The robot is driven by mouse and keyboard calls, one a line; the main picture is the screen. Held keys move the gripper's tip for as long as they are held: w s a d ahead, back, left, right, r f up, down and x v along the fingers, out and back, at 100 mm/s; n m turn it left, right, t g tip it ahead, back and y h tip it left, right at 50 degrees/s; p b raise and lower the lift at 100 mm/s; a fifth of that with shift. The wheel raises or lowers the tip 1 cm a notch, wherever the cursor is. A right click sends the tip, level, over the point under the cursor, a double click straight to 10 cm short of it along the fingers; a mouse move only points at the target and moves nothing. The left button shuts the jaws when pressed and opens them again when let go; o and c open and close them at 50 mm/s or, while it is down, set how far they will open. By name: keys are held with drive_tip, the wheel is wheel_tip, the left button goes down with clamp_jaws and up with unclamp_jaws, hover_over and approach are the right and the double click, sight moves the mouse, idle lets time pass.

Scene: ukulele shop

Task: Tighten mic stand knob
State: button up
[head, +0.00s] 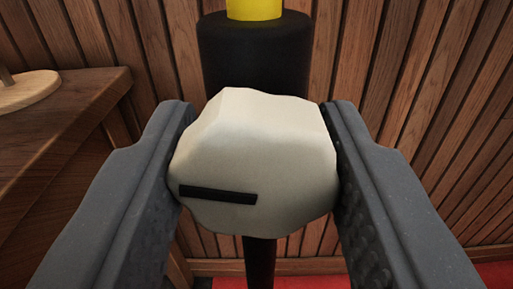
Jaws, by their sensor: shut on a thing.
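The mic stand knob (262,150) is off-white and lobed, with a dark bar mark (218,195) on its face that sits low and left, close to level. My gripper (256,165) is shut on the knob, with one grey finger against its left side and one against its right. The mic stand (255,60) stands upright behind the knob. It has a thick black collar, a yellow section (254,9) above it, and a thin black pole (260,262) below. The knob hides the middle of the stand.
A brown wooden counter (75,95) is at the left, with a pale round wooden piece (27,90) on it. A wall of vertical wooden slats (420,90) stands behind the mic stand. A red floor (310,282) shows at the bottom.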

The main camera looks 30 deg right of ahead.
drive_tip(key=shift+m, duration=0.6)
drive_tip(key=o, duration=1)
drive_tip(key=shift+s+a, duration=0.1)
drive_tip(key=p+v, duration=0.3)
drive_tip(key=v, duration=1)
drive_tip(key=shift+s+a, duration=0.2)
